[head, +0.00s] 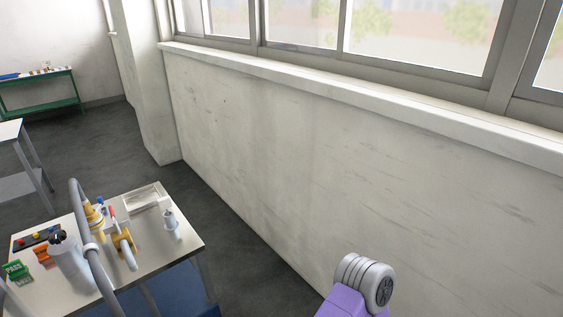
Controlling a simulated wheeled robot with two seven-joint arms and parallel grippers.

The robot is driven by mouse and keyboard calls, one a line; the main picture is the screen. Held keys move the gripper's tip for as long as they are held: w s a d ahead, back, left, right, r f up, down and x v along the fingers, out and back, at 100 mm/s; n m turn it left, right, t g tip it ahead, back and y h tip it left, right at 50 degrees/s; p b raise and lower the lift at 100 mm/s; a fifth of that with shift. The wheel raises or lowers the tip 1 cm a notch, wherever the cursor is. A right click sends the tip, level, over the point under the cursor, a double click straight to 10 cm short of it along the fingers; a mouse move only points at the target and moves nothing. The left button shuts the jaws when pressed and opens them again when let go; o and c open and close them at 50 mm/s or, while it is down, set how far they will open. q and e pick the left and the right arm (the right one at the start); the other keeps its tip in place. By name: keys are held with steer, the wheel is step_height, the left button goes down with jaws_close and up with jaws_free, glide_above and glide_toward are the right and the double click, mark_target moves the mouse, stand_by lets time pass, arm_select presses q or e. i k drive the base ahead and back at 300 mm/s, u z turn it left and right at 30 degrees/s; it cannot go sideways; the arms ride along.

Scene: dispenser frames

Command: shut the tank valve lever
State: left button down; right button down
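A metal-topped table (180,240) stands at the lower left, with small equipment on it. A small red lever-like part (112,211) stands up among yellow fittings near the table's middle. A pale grey cylinder (68,262) with a black knob (57,237) on top stands to its left. I cannot tell which of these is the tank valve lever, or whether it is open or shut. A yellow piece (124,244) is in front of the red part. A thick grey tube hides part of this group. Neither of my grippers is in view; a purple and grey arm part of mine shows at the bottom.
A dark panel with coloured buttons (36,238), orange (42,254) and green (17,269) pieces, a pale tray (142,201) and a small grey fitting (170,219) share the table. A windowed wall (300,170) runs along the right. Bare floor (225,245) lies between.

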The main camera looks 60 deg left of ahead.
mark_target(112, 213)
steer(key=u, duration=3.4)
steer(key=i, duration=1.65)
